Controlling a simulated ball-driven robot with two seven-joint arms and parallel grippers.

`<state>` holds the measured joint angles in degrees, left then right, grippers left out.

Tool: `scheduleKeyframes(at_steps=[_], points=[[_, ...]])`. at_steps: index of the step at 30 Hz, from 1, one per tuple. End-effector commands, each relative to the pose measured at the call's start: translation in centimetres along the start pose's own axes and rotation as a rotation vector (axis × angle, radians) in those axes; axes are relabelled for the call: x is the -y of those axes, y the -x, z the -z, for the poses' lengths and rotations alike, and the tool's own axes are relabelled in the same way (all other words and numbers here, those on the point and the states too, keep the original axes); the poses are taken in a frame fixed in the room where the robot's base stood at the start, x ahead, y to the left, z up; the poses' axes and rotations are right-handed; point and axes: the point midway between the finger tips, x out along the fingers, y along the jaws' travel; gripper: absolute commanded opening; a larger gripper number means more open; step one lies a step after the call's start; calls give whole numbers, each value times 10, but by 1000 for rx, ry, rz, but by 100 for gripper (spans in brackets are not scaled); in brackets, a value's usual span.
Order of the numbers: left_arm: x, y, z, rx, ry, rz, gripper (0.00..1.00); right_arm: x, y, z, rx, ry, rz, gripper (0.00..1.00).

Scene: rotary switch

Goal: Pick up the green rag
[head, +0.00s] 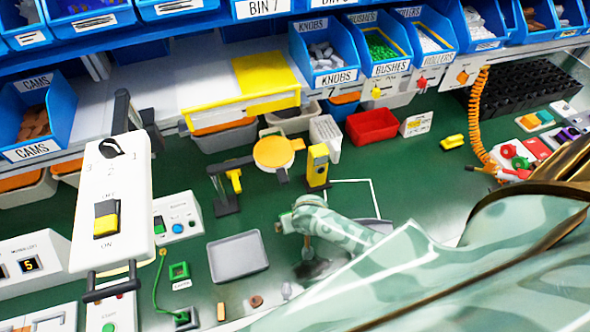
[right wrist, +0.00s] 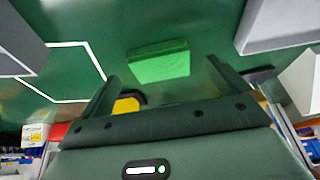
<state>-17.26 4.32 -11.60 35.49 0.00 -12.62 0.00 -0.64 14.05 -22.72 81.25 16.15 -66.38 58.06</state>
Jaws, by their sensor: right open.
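The green rag (right wrist: 158,62) shows in the right wrist view as a bright green folded block on the darker green surface. My right gripper (right wrist: 162,74) is open, with its two dark fingers on either side of the rag in the picture. I see no contact, and cannot tell how far the fingertips are from the rag. In the head view I cannot make out the rag; my pale green patterned arm covers much of the lower right. My left gripper is not in view.
A grey tray (head: 238,256) lies on the green bench, with small loose parts below it. A white panel with a rotary switch (head: 110,200) stands at left. A yellow stand (head: 317,167) and red bin (head: 372,126) are behind my arm. Blue bins line the back.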

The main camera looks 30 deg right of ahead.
Motion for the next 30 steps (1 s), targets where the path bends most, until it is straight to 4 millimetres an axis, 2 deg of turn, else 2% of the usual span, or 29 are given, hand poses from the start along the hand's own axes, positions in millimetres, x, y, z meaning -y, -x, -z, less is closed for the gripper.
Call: scheduleKeyframes(at_steps=[1,3,6,14,15,19,30], points=[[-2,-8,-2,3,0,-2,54,-2,-12,-1,0,2,-3,100],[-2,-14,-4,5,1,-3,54,-3,-25,-2,1,2,-2,100],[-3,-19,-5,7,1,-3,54,-2,-37,-2,1,1,0,100],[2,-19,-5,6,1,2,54,-2,-40,-1,1,1,0,100],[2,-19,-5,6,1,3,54,-2,-40,-1,1,1,0,97],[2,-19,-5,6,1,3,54,-2,-40,-1,1,1,0,61],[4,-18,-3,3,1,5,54,-2,-37,0,1,0,1,59]])
